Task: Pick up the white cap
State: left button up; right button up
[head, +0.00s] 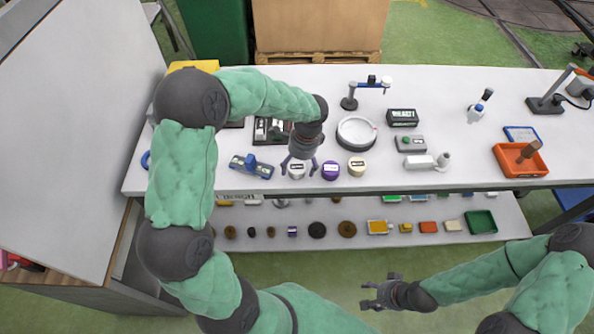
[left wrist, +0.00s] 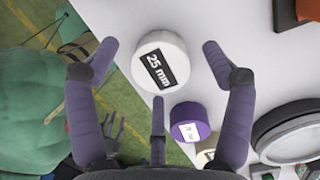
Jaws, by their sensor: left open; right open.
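The white cap (head: 296,172) sits upright on the white table near its front edge. In the left wrist view its top (left wrist: 160,62) shows a black "25 mm" label. My left gripper (head: 300,168) is open above the cap, one finger at each side. In the left wrist view the cap lies between the two spread fingertips (left wrist: 160,47), with a gap on both sides. My right gripper (head: 364,295) is open and empty, low in front of the table and away from the cap.
A purple cap (head: 330,170) stands close to the right of the white cap, then a cream cap (head: 357,167). A round white dish (head: 356,133) is behind them. A blue device (head: 251,167) lies to the left. A lower shelf (head: 390,237) holds several small items.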

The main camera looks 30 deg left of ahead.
pick_arm(q)
jog(key=shift+a+f, duration=0.2)
jog(key=shift+f, duration=0.55)
jog(key=c, duration=0.9)
jog(key=shift+r, duration=0.1)
